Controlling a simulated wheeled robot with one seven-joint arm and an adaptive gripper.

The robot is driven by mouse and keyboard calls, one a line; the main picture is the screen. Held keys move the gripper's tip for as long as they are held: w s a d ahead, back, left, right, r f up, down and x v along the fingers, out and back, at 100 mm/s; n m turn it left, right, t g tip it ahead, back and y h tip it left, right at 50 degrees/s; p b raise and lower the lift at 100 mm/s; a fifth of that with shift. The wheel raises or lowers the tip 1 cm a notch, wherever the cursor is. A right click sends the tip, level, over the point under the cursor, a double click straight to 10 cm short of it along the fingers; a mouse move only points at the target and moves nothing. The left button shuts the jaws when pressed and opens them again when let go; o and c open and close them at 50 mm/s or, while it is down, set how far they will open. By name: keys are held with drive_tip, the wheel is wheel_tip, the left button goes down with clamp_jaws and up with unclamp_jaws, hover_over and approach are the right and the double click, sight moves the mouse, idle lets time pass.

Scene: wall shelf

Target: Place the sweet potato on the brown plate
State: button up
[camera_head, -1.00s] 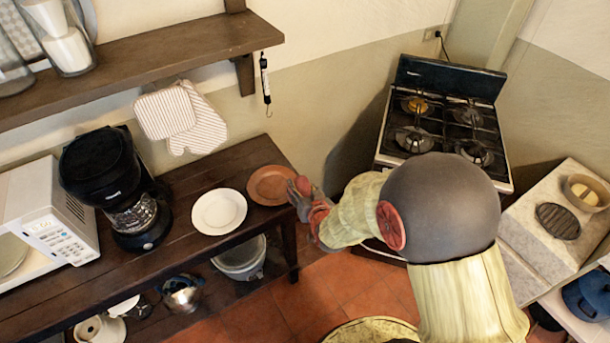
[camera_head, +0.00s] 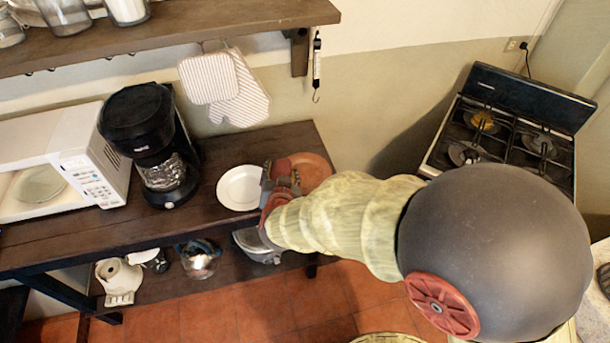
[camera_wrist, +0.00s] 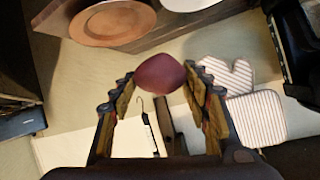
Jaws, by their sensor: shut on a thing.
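The sweet potato (camera_wrist: 161,75) is a dark reddish, rounded thing held between the fingertips of my gripper (camera_wrist: 160,84) in the wrist view. The brown plate (camera_head: 315,168) lies on the dark wooden table near its right end, and it also shows at the upper left of the wrist view (camera_wrist: 112,24). In the head view my gripper (camera_head: 281,178) is over the table, in front of the brown plate's left edge and beside the white plate. My gripper and arm hide part of the brown plate there. The height of the sweet potato above the table is hard to tell.
A white plate (camera_head: 239,188) lies just left of the brown plate. A black coffee maker (camera_head: 150,145) and a white microwave (camera_head: 75,150) stand further left. A wooden shelf (camera_head: 190,35), hanging mitts (camera_head: 240,95) and a hook scale (camera_head: 317,65) are on the wall behind.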

drive_tip(key=w+d+f+b, duration=0.3)
drive_tip(key=w+d+f, duration=0.1)
drive_tip(key=w, duration=0.3)
drive_tip(key=b, duration=0.3)
hover_over(305, 178)
drive_tip(key=f, duration=0.5)
drive_tip(key=shift+s+a, duration=0.15)
drive_tip(key=shift+s, duration=0.15)
drive_tip(key=shift+w+f, duration=0.15)
drive_tip(key=shift+f, duration=0.05)
drive_tip(key=shift+w+d+f+b, duration=0.1)
drive_tip(key=shift+f+b, duration=0.2)
drive_tip(key=shift+f, duration=0.55)
drive_tip(key=shift+w+d+f+b, duration=0.1)
drive_tip(key=shift+f+b, duration=0.2)
drive_tip(key=shift+f, duration=0.5)
drive_tip(key=shift+f, duration=0.1)
drive_tip(key=o, duration=1.4)
drive_tip(key=shift+f, duration=0.1)
